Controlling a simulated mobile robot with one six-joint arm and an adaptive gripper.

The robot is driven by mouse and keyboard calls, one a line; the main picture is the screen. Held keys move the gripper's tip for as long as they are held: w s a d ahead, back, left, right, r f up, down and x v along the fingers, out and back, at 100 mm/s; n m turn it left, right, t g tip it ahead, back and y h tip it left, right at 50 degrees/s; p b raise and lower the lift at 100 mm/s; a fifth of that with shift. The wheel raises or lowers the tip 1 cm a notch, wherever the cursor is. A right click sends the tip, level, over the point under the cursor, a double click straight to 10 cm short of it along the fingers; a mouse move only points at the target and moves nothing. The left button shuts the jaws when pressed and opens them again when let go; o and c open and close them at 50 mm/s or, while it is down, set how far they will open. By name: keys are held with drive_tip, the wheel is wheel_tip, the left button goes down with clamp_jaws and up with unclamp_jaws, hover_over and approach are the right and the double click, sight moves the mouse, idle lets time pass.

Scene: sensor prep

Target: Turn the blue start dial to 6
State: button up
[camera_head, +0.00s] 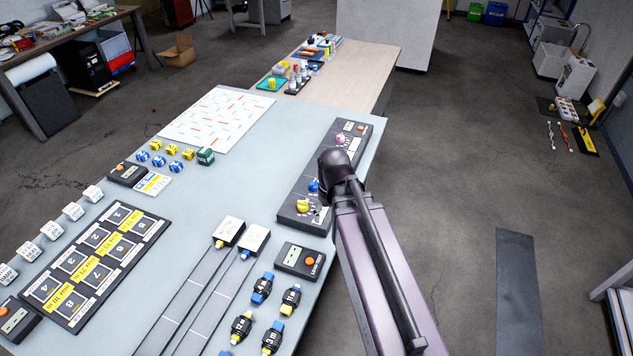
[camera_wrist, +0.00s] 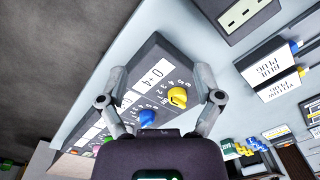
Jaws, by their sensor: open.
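The blue start dial (camera_head: 313,185) sits on a dark panel (camera_head: 296,218) at the table's right side, between a yellow dial (camera_head: 303,205) and a pink dial (camera_head: 340,139). In the wrist view the blue dial (camera_wrist: 147,118) is just above my gripper's dark body, low between the fingers. The yellow dial (camera_wrist: 177,96) is closer to the right finger. My gripper (camera_wrist: 161,74) is open and empty, with its fingers spread to either side over the panel. In the head view my arm hides it. I cannot read where the blue dial points.
A small black box with an orange button (camera_head: 310,261) stands in front of the panel. Two white plug blocks (camera_head: 229,231) lie to its left. Several blue and yellow connectors lie near the front edge. A numbered black tray (camera_head: 133,222) is at the left.

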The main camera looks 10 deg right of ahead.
drive_tip(key=w+d+r+n+y+p, duration=0.2)
drive_tip(key=w+r+n, duration=0.1)
drive_tip(key=w+n, duration=0.6)
drive_tip(key=n+y+p, duration=0.2)
drive_tip(key=n, duration=0.6)
approach(315, 183)
drive_tip(key=v, duration=0.3)
drive_tip(key=shift+w+d+r+n+g, duration=0.2)
drive_tip(key=shift+w+r+n+g, duration=0.1)
drive_tip(key=shift+w+n, duration=0.3)
drive_tip(key=shift+f, duration=0.25)
drive_tip(key=b+x, duration=1.2)
drive_tip(key=x, duration=0.1)
drive_tip(key=shift+s+a+f, duration=0.1)
drive_tip(key=c, duration=1.2)
